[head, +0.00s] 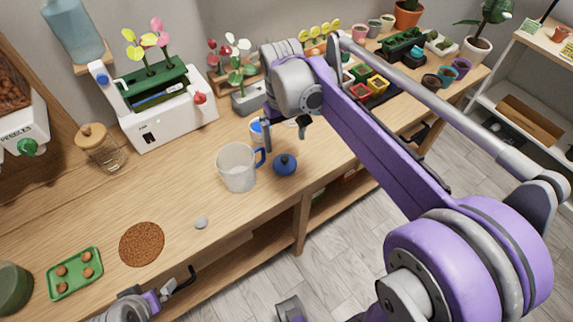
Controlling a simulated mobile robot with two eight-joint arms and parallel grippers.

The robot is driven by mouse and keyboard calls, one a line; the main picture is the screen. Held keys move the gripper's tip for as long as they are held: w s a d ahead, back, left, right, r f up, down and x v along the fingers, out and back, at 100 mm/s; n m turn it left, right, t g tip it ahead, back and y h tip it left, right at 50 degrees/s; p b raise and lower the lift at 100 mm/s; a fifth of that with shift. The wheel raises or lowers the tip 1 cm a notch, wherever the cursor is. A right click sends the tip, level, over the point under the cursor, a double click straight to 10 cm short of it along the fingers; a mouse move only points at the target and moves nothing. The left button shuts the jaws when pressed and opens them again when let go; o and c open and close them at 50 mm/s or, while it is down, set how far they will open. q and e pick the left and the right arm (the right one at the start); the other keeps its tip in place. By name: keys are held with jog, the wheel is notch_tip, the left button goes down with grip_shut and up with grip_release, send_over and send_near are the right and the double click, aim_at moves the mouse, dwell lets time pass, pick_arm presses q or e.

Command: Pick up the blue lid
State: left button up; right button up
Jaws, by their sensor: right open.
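The blue lid (285,165) is a small round dark-blue disc with a knob on top. It lies on the wooden bench near the front edge, just right of a clear jug with a blue handle (237,168). My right gripper (286,132) points down above and behind the lid in the picture, its two fingers apart and nothing seen between them. It looks clear of the lid. My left gripper (178,285) is low at the bottom, by the bench's front edge, far from the lid; its jaw opening is unclear.
A white-and-blue cup (256,131) stands partly hidden behind my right gripper. A brown round mat (142,244), a grey pebble-like piece (201,222) and a green tray (75,272) lie to the left. A white planter machine (168,118) stands behind. Bench space right of the lid is clear.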

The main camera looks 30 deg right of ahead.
aim_at(284, 158)
notch_tip(284, 158, down, 9)
jog(key=shift+a, duration=0.1)
jog(key=c, duration=1.1)
jog(key=shift+r, duration=0.1)
